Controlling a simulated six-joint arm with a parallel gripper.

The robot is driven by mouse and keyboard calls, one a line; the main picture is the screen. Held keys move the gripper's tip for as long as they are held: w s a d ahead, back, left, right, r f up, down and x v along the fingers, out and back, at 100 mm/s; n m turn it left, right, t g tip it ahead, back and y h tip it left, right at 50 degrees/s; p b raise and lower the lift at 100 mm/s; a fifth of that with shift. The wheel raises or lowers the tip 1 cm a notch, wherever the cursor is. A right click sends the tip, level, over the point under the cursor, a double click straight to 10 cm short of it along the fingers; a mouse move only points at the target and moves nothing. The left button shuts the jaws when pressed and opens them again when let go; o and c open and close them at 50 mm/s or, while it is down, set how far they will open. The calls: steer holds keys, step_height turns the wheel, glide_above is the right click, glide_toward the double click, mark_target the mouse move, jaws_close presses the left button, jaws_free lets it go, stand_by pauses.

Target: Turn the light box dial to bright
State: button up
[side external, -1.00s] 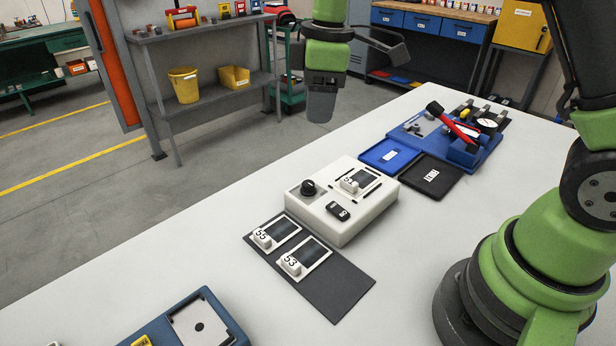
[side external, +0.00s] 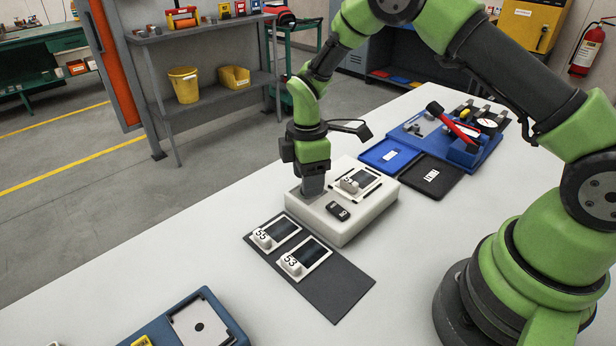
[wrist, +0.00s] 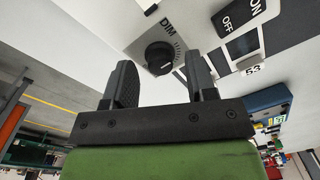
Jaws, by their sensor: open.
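The white light box (side external: 345,218) stands on the table. Its black dial (wrist: 160,58) shows in the wrist view with a DIM label beside it and a ring of tick marks; its setting is too small to read. My gripper (side external: 313,188) points down over the dial's corner of the box and hides the dial in the side view. In the wrist view its open, empty fingers (wrist: 160,68) lie to either side of the dial. I cannot tell whether they touch it. A black ON/OFF switch (wrist: 238,14) is on the same face.
A film card marked 51 (side external: 357,181) lies on the box. Cards marked 55 (side external: 272,233) and 53 (side external: 303,258) lie on a dark mat (side external: 338,291) in front. Blue (side external: 387,155) and black (side external: 432,176) trays sit behind the box.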

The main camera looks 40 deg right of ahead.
steer(key=shift+f, duration=0.25)
steer(key=c, duration=0.9)
steer(key=shift+c, duration=0.2)
